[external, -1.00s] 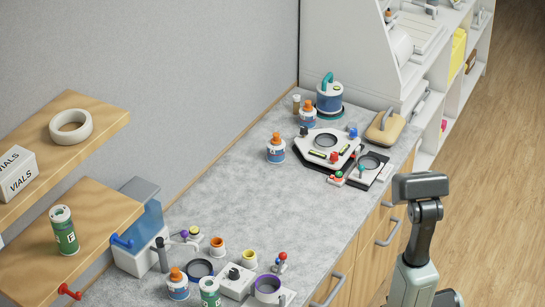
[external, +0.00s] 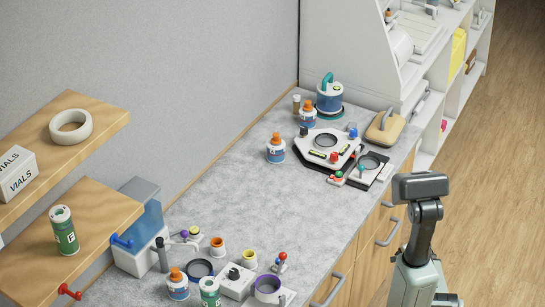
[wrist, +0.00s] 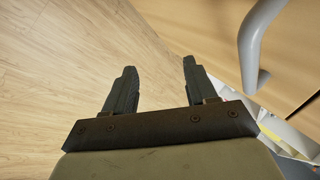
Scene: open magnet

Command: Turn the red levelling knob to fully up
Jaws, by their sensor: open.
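A white levelling plate (external: 323,148) with a round opening lies on the bench towards the back right in the external view. A red knob (external: 334,157) stands at its front corner, a blue knob (external: 353,133) at its right and a black knob (external: 303,131) at its left. I cannot read the red knob's setting at this size. My gripper (wrist: 158,70) is open and empty in the wrist view, with its two dark fingers apart over wooden flooring. It is away from the plate, and no knob shows in the wrist view.
A smaller dark unit (external: 376,172) with a ring sits right of the plate. Orange-capped bottles (external: 275,149) stand left of it and a tan handled block (external: 384,127) behind. Several jars and devices crowd the near bench; its middle is clear. A grey handle (wrist: 250,45) is close by my gripper.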

